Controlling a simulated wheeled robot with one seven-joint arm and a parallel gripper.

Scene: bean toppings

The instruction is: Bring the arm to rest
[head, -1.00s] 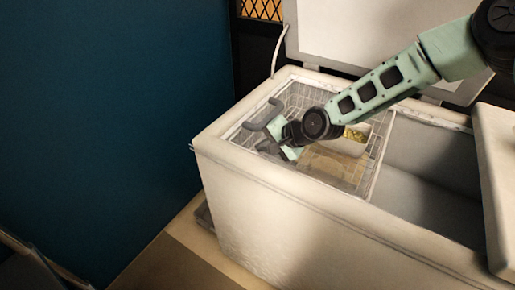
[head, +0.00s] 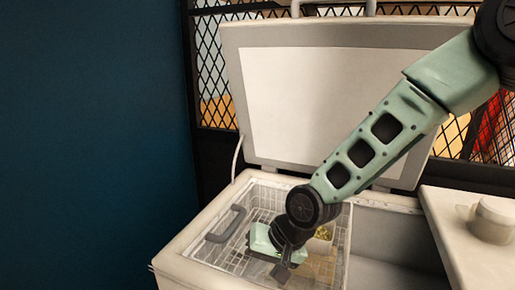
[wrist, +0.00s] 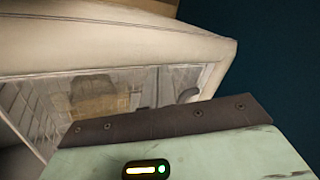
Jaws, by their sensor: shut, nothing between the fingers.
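My gripper (head: 281,268) hangs over the wire basket in the open chest freezer, at the lower end of my green arm. Its fingers are shut with nothing between them. In the wrist view the green gripper body and a dark plate fill the lower part, and the fingertips are hard to make out. The chest freezer (head: 180,262) stands with its lid (head: 300,90) raised behind the arm; its pale rim (wrist: 150,40) also shows in the wrist view. I cannot tell whether the gripper touches the basket.
The wire basket (head: 215,262) has a grey handle (head: 226,224) and holds a container with yellowish contents (head: 323,233), partly hidden by my arm. The freezer's right compartment (head: 385,272) looks empty. A white counter with a round object (head: 492,220) stands at right. A blue wall is left.

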